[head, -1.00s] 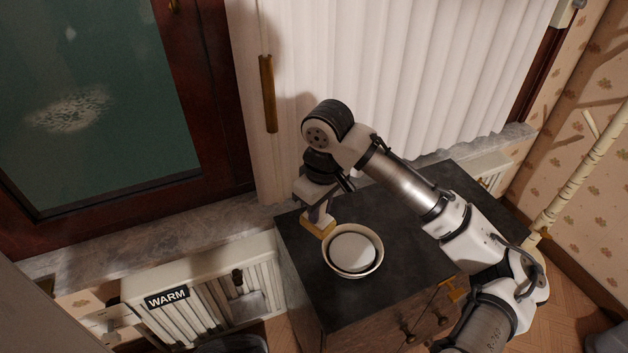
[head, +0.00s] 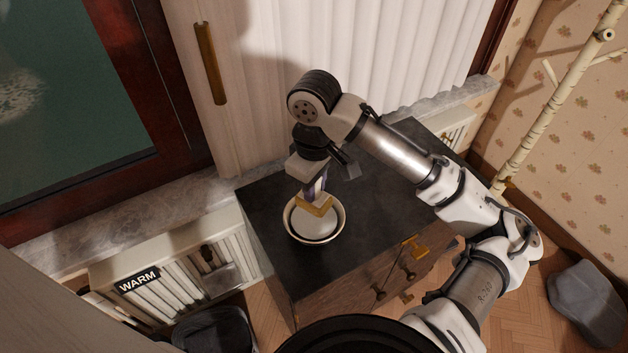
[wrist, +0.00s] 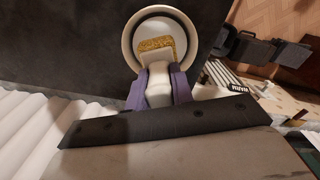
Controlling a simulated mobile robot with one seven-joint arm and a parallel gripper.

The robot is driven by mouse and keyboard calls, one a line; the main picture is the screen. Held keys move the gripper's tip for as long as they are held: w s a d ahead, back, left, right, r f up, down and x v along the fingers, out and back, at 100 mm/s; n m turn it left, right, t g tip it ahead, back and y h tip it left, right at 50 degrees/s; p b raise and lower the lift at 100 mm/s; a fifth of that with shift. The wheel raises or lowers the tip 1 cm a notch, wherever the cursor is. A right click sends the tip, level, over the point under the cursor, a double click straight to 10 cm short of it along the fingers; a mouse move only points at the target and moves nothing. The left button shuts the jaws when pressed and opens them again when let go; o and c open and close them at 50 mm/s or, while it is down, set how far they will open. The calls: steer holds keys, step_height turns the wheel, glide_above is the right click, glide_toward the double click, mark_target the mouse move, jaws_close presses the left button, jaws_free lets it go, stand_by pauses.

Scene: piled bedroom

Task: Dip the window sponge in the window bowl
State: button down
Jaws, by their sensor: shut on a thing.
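The window sponge (head: 314,206) is a yellow block on a white handle. My gripper (head: 315,188) is shut on it and points down over the window bowl. The window bowl (head: 291,229) is round and cream-coloured, with a pale, flat content inside a dark ring, and stands on the dark cabinet top. In the wrist view the sponge (wrist: 155,46) lies in front of the bowl's opening (wrist: 128,42), between the purple fingers (wrist: 157,88). I cannot tell whether the sponge touches the content of the bowl.
The dark cabinet top (head: 385,205) is otherwise bare. A radiator marked WARM (head: 190,262) stands at the left below a stone sill (head: 110,225). White curtains (head: 380,50) hang behind. A pale coat stand (head: 550,100) is at the right, and a grey crumpled thing (head: 587,300) lies on the floor.

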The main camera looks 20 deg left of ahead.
step_height(320, 180, down, 7)
steer(key=b, duration=0.4)
steer(key=shift+f, duration=0.15)
stand_by(1.2)
step_height(320, 180, up, 8)
steer(key=p, duration=0.7)
steer(key=shift+f, duration=0.2)
steer(key=shift+f, duration=0.1)
stand_by(0.5)
